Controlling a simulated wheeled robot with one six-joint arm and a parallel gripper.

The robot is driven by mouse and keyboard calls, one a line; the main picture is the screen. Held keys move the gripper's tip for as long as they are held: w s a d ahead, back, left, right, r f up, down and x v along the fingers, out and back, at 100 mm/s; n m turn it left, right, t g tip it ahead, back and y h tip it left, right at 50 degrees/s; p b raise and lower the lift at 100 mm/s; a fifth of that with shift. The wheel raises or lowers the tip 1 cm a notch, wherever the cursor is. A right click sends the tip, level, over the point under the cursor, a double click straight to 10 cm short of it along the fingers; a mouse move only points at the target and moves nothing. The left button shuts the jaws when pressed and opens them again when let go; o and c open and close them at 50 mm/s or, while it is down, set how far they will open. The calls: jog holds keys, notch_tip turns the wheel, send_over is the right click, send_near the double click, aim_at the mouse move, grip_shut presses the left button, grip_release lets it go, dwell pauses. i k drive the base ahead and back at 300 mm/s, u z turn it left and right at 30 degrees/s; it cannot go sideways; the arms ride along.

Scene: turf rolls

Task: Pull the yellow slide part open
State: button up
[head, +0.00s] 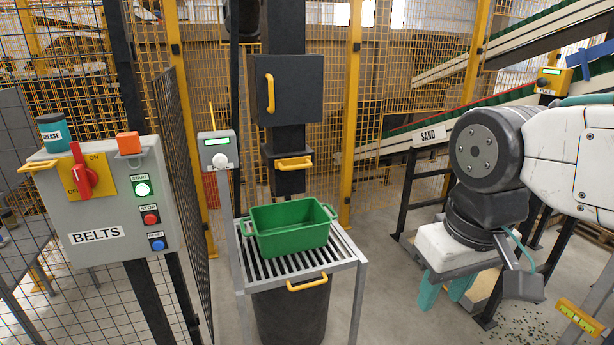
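A yellow handle (294,163) sits on the front of a small dark box on the black column, above the green crate; it appears to be the slide part. The slide looks pushed in, though its depth is hard to judge. My gripper (445,289) hangs at the lower right, pointing down, with its two teal fingers apart and nothing seen between them. It is well to the right of the yellow handle and lower in the picture, not touching it.
A green crate (290,230) stands on a slatted table (345,262). A grey BELTS panel (105,215) stands left. A SAND conveyor (430,135) lies behind my arm.

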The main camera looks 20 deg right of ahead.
aim_at(301, 162)
jog(key=z, duration=0.3)
jog(key=i, duration=0.9)
jog(key=u, duration=0.45)
